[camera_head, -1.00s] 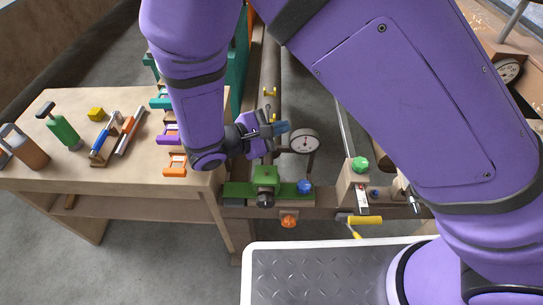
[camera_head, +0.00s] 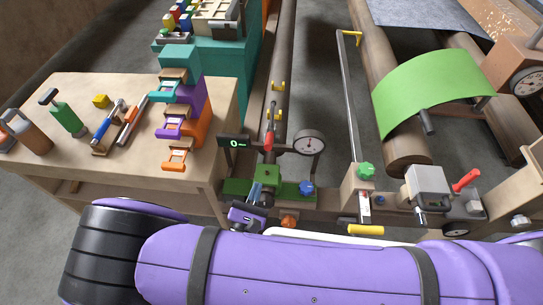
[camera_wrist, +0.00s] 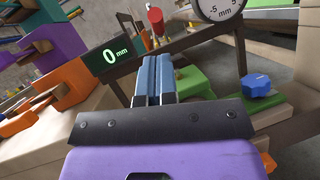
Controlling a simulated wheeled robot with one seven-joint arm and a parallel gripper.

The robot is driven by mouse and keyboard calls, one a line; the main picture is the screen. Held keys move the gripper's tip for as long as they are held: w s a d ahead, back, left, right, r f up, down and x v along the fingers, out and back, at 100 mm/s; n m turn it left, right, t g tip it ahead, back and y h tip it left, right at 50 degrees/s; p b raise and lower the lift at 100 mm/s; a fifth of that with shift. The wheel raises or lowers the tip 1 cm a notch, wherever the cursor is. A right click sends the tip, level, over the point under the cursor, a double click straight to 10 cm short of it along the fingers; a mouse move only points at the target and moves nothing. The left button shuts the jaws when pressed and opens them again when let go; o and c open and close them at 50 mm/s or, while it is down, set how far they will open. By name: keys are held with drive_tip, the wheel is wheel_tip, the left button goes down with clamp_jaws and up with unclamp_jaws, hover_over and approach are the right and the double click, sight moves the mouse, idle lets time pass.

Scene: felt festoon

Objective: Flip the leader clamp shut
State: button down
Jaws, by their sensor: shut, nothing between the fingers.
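No part is marked as the leader clamp, and I cannot tell which lever belongs to it. A red upright handle (camera_head: 268,140) rises behind the green block (camera_head: 266,174) on the rail; its red tip also shows in the wrist view (camera_wrist: 155,17). A yellow handle (camera_head: 366,230) lies level in front of a post at the rail's right part. My gripper (camera_head: 255,191) is in front of the green block, near its dark knob. Its blue fingers (camera_wrist: 155,77) are shut together and empty, pointing towards the rail. I cannot tell whether they touch anything.
A dial gauge (camera_head: 309,143) and a black display (camera_head: 233,142) reading 0 stand above the rail. A blue knob (camera_head: 306,187) is right of the green block. A wooden bench (camera_head: 50,110) with tools is at left; a red lever (camera_head: 466,180) is at right.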

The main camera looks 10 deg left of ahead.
sight(267, 149)
drive_tip(key=shift+s+f+n+t+y, duration=0.15)
drive_tip(key=shift+s+f+n+y, duration=0.05)
drive_tip(key=shift+f+n+y, duration=0.2)
drive_tip(key=shift+s+f+n+t+y, duration=0.15)
drive_tip(key=shift+f+n+y, duration=0.15)
drive_tip(key=shift+f+y, duration=0.2)
drive_tip(key=x, duration=1)
drive_tip(key=shift+r, duration=0.1)
